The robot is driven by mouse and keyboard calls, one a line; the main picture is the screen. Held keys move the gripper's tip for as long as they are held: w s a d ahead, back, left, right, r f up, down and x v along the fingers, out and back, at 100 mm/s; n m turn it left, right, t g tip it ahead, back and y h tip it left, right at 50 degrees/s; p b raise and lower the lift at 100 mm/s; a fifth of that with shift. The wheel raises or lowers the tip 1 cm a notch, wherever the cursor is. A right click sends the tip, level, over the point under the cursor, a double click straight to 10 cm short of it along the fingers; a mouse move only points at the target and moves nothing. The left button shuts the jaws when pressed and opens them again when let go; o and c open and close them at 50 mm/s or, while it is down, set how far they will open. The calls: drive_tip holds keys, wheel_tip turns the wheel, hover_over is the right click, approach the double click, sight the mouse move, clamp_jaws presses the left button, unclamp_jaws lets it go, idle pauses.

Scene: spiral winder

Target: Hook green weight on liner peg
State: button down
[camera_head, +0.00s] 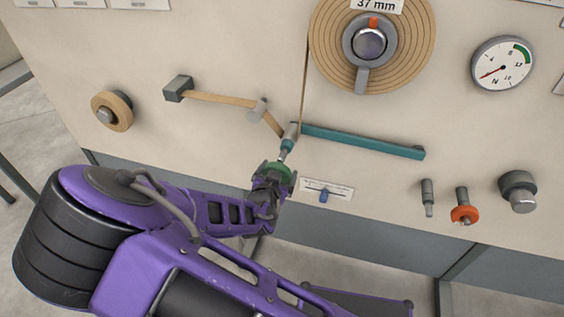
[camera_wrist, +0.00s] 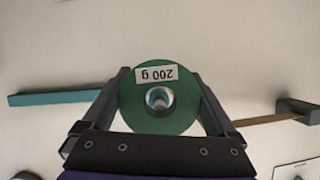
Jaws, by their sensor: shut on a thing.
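My gripper (camera_head: 273,174) is shut on the green weight (camera_head: 279,168), a disk with a centre hole. In the wrist view the weight (camera_wrist: 135,112) sits between both fingers (camera_wrist: 160,78), its "200 g" label upside down. A grey-tipped peg (camera_head: 284,153) with a teal collar sticks out at the left end of a teal bar (camera_head: 365,141). The weight is at or very near its tip; contact cannot be told. Through the hole in the wrist view, something grey and teal shows. No readable label names the liner peg.
An orange weight (camera_head: 464,214) hangs on a peg at right, beside a bare grey peg (camera_head: 428,196) and a dark knob (camera_head: 518,191). A tan spool (camera_head: 400,55), a gauge (camera_head: 503,63) and a small blue slider (camera_head: 324,196) are on the panel.

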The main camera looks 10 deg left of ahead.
drive_tip(key=s+r+p, duration=0.1)
drive_tip(key=s+p, duration=0.2)
drive_tip(key=s, duration=0.7)
drive_tip(key=shift+s+a, duration=0.2)
drive_tip(key=shift+a, duration=0.2)
idle(0.5)
